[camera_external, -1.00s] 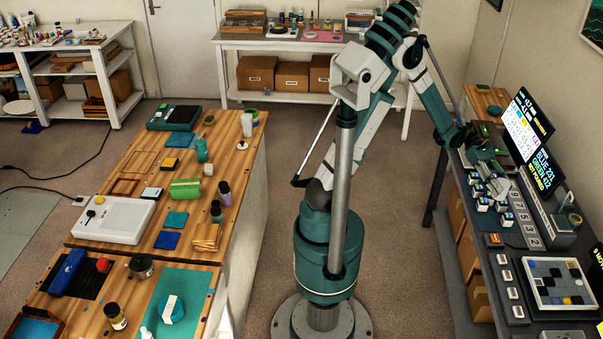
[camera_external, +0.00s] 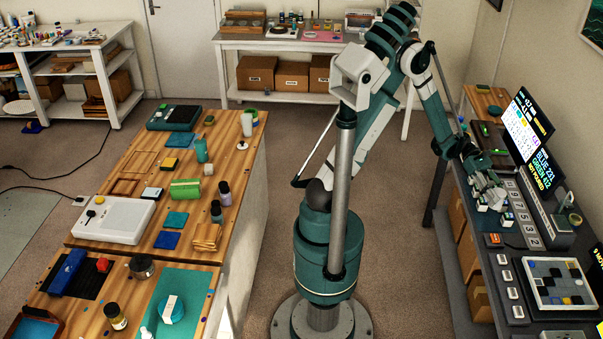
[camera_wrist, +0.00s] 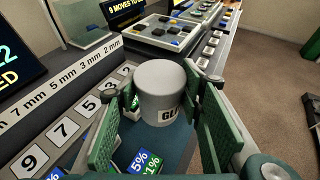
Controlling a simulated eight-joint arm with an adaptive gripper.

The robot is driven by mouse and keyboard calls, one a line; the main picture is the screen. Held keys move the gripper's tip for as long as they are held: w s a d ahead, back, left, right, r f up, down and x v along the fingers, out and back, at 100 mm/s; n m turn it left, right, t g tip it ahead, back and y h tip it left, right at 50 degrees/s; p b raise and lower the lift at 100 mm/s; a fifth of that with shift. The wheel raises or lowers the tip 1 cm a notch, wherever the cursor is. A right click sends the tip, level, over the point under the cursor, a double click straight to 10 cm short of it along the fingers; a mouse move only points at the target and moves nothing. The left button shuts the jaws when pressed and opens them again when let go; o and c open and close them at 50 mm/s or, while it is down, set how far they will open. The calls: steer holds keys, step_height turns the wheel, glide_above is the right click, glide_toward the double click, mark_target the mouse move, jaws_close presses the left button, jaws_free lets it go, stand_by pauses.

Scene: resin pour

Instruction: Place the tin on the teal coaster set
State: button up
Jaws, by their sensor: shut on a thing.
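A pale grey round tin (camera_wrist: 160,88), its label partly hidden and reading "GL", stands between the green finger pads of my gripper (camera_wrist: 163,105) in the wrist view. My gripper is shut on it, low over the dark right-hand bench. In the external view my gripper (camera_external: 489,192) is over a group of small white-labelled containers, and the tin cannot be told apart there. A teal coaster (camera_external: 177,219) lies flat on the wooden bench at left, far from my gripper. A darker blue coaster (camera_external: 166,240) lies just in front of it.
Number tiles (camera_wrist: 61,132) and a thickness strip (camera_wrist: 50,94) lie beside my gripper. A monitor (camera_external: 536,150) stands behind. On the wooden bench, a green roll (camera_external: 185,189), dark bottles (camera_external: 217,211) and a wooden stack (camera_external: 206,237) stand near the coasters. Open floor separates the benches.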

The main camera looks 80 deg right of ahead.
mark_target(498, 209)
steer(key=shift+f+b, duration=0.5)
steer(key=shift+f, duration=2)
steer(key=shift+f, duration=0.15)
steer(key=shift+f+b, duration=0.45)
steer(key=shift+f, duration=1.3)
steer(key=shift+f, duration=0.1)
steer(key=o, duration=0.5)
steer(key=shift+o, duration=0.8)
steer(key=shift+r, duration=0.2)
steer(key=p+v, duration=0.2)
steer(key=v, duration=1)
